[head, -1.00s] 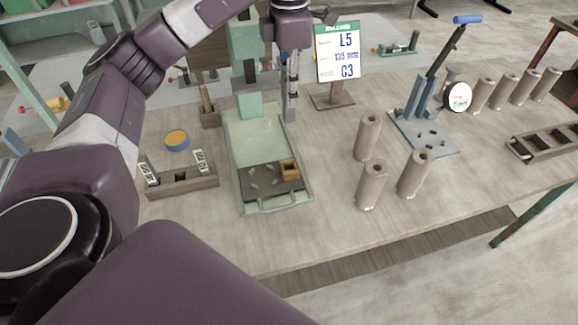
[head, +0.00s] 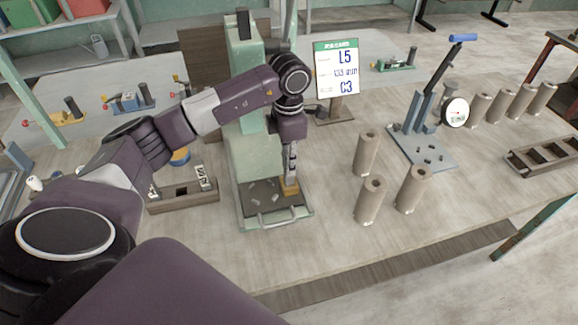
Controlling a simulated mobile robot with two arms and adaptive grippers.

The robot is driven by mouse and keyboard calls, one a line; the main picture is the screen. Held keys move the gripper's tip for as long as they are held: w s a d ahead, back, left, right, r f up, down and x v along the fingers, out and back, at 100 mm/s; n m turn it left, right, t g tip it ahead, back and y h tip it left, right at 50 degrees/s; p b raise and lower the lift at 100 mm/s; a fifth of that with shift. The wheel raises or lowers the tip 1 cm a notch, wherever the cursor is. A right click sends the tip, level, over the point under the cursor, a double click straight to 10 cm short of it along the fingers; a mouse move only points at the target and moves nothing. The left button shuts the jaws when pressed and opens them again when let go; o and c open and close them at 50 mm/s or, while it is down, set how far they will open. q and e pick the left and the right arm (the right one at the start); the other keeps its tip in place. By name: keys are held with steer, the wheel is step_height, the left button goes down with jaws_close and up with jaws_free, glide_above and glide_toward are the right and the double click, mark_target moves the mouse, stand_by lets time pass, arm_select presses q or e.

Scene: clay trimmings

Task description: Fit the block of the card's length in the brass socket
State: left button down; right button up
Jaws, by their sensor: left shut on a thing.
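The brass socket (head: 290,187), a small yellow-brown square, sits on the right of a dark plate on the pale green press (head: 250,154). My left gripper (head: 291,160) points down directly over the socket. It is shut on a slim grey piece whose lower end is at or just above the socket; I cannot tell whether it has entered. The card (head: 337,69) stands upright behind, reading "L5", a length in mm that is hard to read, and "C3". A dark wooden holder (head: 183,199) with white marked pieces stands left of the press. My right gripper is not in view.
Several upright tan cylinders (head: 367,153) stand right of the press. An empty slotted wooden rack (head: 543,156) lies far right. The front of the table is clear.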

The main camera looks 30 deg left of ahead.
mark_target(288, 181)
arm_select(q)
step_height(288, 181, down, 2)
steer(key=shift+f, duration=0.2)
steer(key=shift+f, duration=0.1)
steer(key=c, duration=2.2)
jaws_free()
steer(key=shift+f, duration=0.1)
steer(key=shift+c, duration=0.2)
steer(key=o, duration=0.4)
steer(key=shift+o, duration=0.2)
